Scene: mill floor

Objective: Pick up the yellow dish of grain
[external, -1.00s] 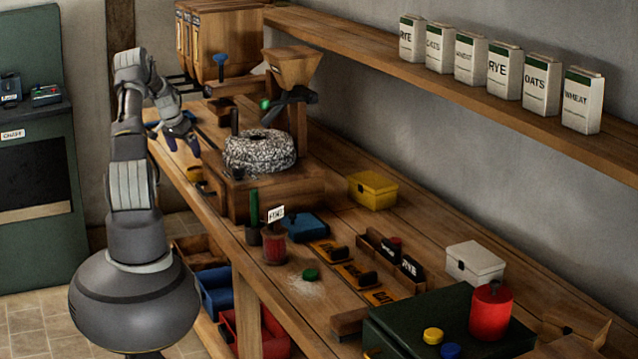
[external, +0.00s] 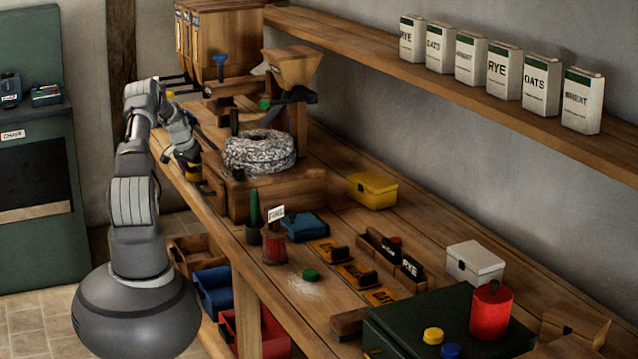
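My gripper (external: 192,170) points down at the left edge of the bench, left of the millstone. Its fingers are small and dark here, and I cannot tell whether they are open or shut. A patch of yellow shows at the gripper, but I cannot tell whether it is part of the gripper or the yellow dish of grain. The dish is not clearly visible; the gripper and wrist cover the bench edge there. I cannot tell whether the gripper touches anything.
The speckled millstone (external: 259,151) on its wooden block (external: 280,195) stands close right of the gripper. A wooden hopper (external: 292,66) rises behind it. A yellow lidded box (external: 372,190) and blue box (external: 305,227) sit farther right. Open drawers (external: 212,290) hang below the bench edge.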

